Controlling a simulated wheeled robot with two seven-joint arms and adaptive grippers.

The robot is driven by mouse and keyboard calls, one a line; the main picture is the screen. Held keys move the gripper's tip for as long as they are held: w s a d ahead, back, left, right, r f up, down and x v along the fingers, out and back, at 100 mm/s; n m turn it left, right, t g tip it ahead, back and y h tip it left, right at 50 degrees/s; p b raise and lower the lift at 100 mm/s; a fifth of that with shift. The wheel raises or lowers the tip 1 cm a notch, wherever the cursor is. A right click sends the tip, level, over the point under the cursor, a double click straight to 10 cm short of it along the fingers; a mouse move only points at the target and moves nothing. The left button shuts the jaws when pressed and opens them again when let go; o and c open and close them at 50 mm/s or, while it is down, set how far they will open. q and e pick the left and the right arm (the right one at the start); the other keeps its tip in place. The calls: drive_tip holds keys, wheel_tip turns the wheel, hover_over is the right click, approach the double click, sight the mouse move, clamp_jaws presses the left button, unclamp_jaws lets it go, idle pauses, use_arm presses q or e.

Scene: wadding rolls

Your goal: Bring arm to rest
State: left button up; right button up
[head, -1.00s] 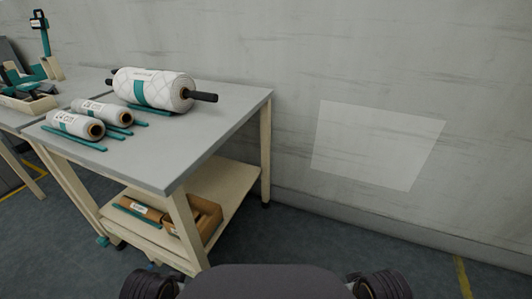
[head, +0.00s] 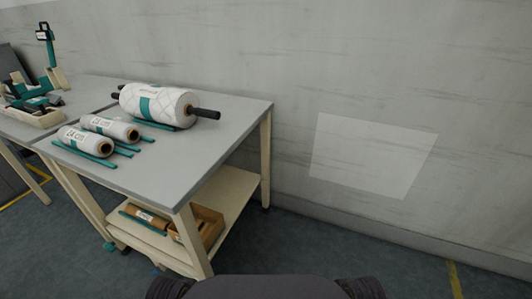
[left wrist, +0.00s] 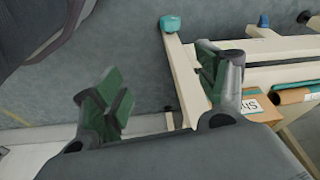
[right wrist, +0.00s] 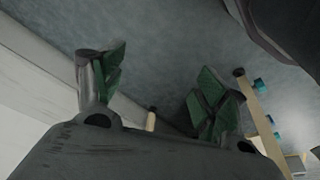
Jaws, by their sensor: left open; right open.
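My left gripper (left wrist: 165,85) is open and empty in the left wrist view. Its two green-padded fingers stand wide apart, with the floor and the leg of the wooden cart behind them. My right gripper (right wrist: 155,90) is open and empty in the right wrist view, over the bare floor near the wall. Neither gripper shows in the head view. On the table (head: 205,150) lie a large wrapped white roll (head: 157,104) on a dark bar and two smaller white rolls, one nearer (head: 85,142) and one behind it (head: 110,128).
The table's lower shelf (head: 235,190) holds a cardboard box (head: 207,222) and a brown roll (head: 150,218). A second table (head: 85,92) at the left carries a teal and beige device (head: 35,105). The wall (head: 420,80) stands behind. The floor right of the table is clear.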

use_arm(q)
drive_tip(key=s+f+g+p, duration=0.1)
drive_tip(key=s+f+p, duration=0.55)
drive_tip(key=p, duration=1.75)
use_arm(e)
drive_tip(key=s+f+g, duration=0.1)
drive_tip(key=s+f, duration=0.4)
drive_tip(key=s, duration=0.3)
use_arm(q)
drive_tip(key=s+a+r+p, duration=0.2)
drive_tip(key=s+r+p, duration=0.2)
drive_tip(key=s+p, duration=0.6)
drive_tip(key=s+a+r+g+p, duration=0.1)
drive_tip(key=s+r+p, duration=0.3)
drive_tip(key=s+p, duration=0.6)
drive_tip(key=shift+a, duration=0.7)
use_arm(e)
drive_tip(key=s+d+r, duration=0.2)
drive_tip(key=s+r, duration=0.1)
drive_tip(key=s, duration=0.6)
drive_tip(key=s+d+r+g, duration=0.1)
drive_tip(key=s+d+r, duration=0.1)
drive_tip(key=s, duration=0.7)
drive_tip(key=shift+s+d+r, duration=0.2)
drive_tip(key=shift+s+r, duration=0.1)
drive_tip(key=shift+r, duration=0.4)
use_arm(q)
drive_tip(key=shift+f, duration=0.15)
use_arm(e)
drive_tip(key=shift+f, duration=0.1)
